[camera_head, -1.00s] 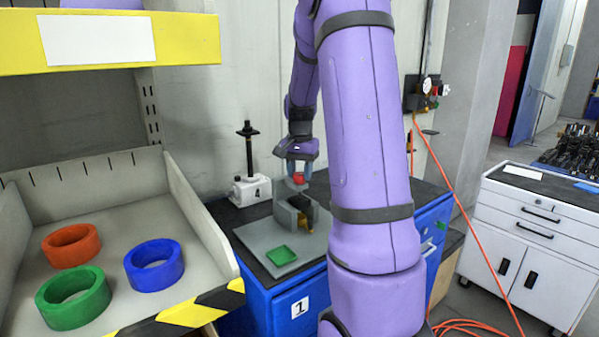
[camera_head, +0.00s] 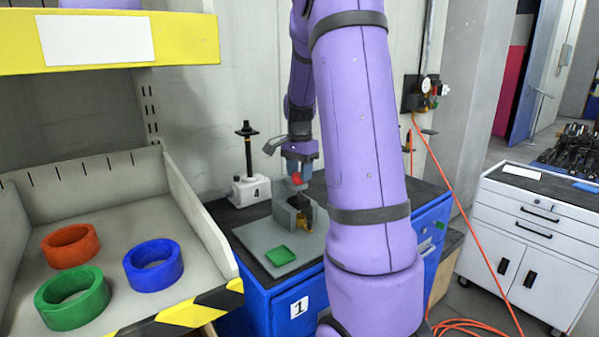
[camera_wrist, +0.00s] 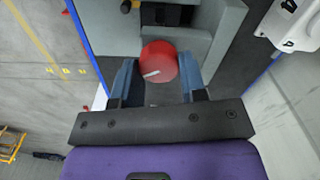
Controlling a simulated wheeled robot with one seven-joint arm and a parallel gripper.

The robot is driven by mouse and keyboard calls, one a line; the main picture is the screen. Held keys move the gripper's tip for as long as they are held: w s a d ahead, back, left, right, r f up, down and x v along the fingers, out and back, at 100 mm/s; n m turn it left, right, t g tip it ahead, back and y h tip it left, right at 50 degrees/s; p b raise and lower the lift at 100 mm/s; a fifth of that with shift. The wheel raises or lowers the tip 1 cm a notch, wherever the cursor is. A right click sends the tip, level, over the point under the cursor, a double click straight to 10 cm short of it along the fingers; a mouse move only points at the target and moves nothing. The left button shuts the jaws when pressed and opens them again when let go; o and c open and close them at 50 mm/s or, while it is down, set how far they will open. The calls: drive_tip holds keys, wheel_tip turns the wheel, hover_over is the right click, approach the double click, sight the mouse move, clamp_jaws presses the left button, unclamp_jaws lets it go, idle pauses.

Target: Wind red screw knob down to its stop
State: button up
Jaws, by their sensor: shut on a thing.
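The red screw knob (camera_head: 297,179) sits at the top of the grey screw jack (camera_head: 285,211), on a grey plate (camera_head: 262,239) on the blue cabinet. In the wrist view the knob (camera_wrist: 159,61) is a round red disc with a short white mark, between the blue-grey fingers. My gripper (camera_head: 298,176) points down from above and is shut on the knob; it also shows in the wrist view (camera_wrist: 159,80). The screw below the knob is mostly hidden by the jack body and the gripper.
A shelf bin with orange, green and blue rings (camera_head: 153,266) is at the left. An orange hose hangs at the right.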

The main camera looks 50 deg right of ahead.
drive_tip(key=shift+r, duration=0.1)
drive_tip(key=o, duration=0.9)
drive_tip(key=shift+o, duration=0.2)
wheel_tip(320, 180, up, 11)
idle(0.3)
